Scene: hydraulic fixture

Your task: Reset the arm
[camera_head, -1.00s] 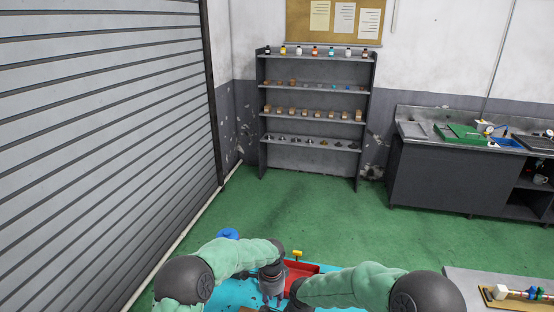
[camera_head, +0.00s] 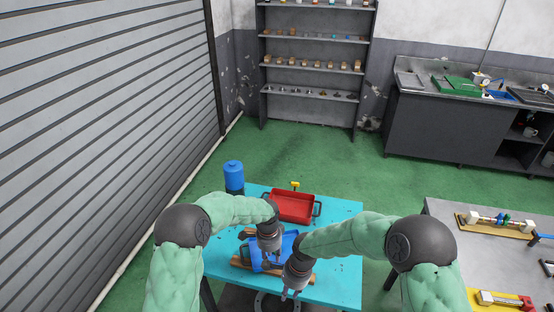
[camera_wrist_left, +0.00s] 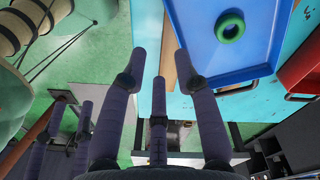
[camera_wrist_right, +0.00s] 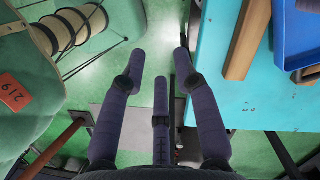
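My left gripper (camera_head: 268,259) hangs above the blue tray (camera_head: 288,243) on the turquoise table. Its dark fingers are spread and empty in the left wrist view (camera_wrist_left: 160,62), beside the tray's edge. My right gripper (camera_head: 289,295) is lower, near the table's front edge. Its fingers are also spread and empty in the right wrist view (camera_wrist_right: 160,62). Both arms are bent inward in front of me, with the grippers close together. A green ring (camera_wrist_left: 230,26) lies in the blue tray in the left wrist view. The arms hide part of the tray.
The turquoise table (camera_head: 340,240) carries a red tray (camera_head: 293,208) and wooden bars (camera_head: 300,277) by the blue tray. A blue container (camera_head: 234,176) stands at its back left. A grey table (camera_head: 450,215) with fixtures is at right. Green floor lies open behind.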

